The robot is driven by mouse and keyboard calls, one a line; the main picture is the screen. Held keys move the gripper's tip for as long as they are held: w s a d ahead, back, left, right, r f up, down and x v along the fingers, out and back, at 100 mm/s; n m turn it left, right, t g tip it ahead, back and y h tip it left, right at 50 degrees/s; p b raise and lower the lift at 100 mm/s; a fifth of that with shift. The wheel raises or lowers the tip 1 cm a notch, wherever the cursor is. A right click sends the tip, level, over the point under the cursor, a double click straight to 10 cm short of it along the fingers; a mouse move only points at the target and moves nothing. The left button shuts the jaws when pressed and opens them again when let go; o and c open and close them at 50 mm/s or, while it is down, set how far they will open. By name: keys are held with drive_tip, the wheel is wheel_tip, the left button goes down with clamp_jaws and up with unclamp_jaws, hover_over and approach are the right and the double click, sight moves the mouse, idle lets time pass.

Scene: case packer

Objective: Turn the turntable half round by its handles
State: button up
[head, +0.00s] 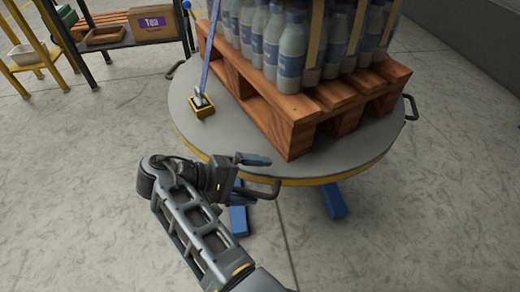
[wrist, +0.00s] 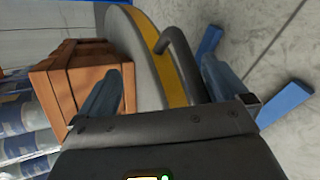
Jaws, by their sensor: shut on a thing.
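The turntable (head: 185,115) is a round grey disc with a yellow rim, standing on blue legs. A wooden pallet (head: 290,130) loaded with bottles sits on it. A dark bent-bar handle (head: 277,187) sticks out of the near rim; it also shows in the wrist view (wrist: 183,65). In the wrist view one finger lies over the disc side and the other outside the handle. A second handle (head: 412,108) is on the right rim.
A yellow-based fitting (head: 202,106) with a blue strap stands on the disc's left. A shelf with a Tea box (head: 155,22) is at the back left, beside a yellow rack (head: 35,50). The concrete floor around the turntable is clear.

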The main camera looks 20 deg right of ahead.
drive_tip(key=shift+v, duration=0.9)
drive_tip(key=shift+c, duration=0.4)
drive_tip(key=shift+s+a+r+p, duration=0.1)
drive_tip(key=shift+a+r+p, duration=0.1)
drive_tip(key=shift+a, duration=0.4)
drive_tip(key=shift+s+a+r+p, duration=0.1)
drive_tip(key=shift+a+r+p, duration=0.1)
drive_tip(key=shift+a, duration=0.45)
drive_tip(key=c, duration=0.6)
drive_tip(key=shift+o, duration=0.2)
drive_tip(key=shift+s+a+p, duration=0.2)
drive_tip(key=shift+a+p, duration=0.1)
drive_tip(key=shift+a, duration=0.5)
drive_tip(key=shift+s+a+p, duration=0.2)
drive_tip(key=shift+a+p, duration=0.05)
drive_tip(key=shift+a, duration=0.5)
drive_tip(key=shift+s+a+p, duration=0.2)
drive_tip(key=shift+a+p, duration=0.1)
drive_tip(key=shift+a, duration=0.5)
drive_tip(key=shift+f, duration=0.1)
drive_tip(key=shift+c, duration=0.5)
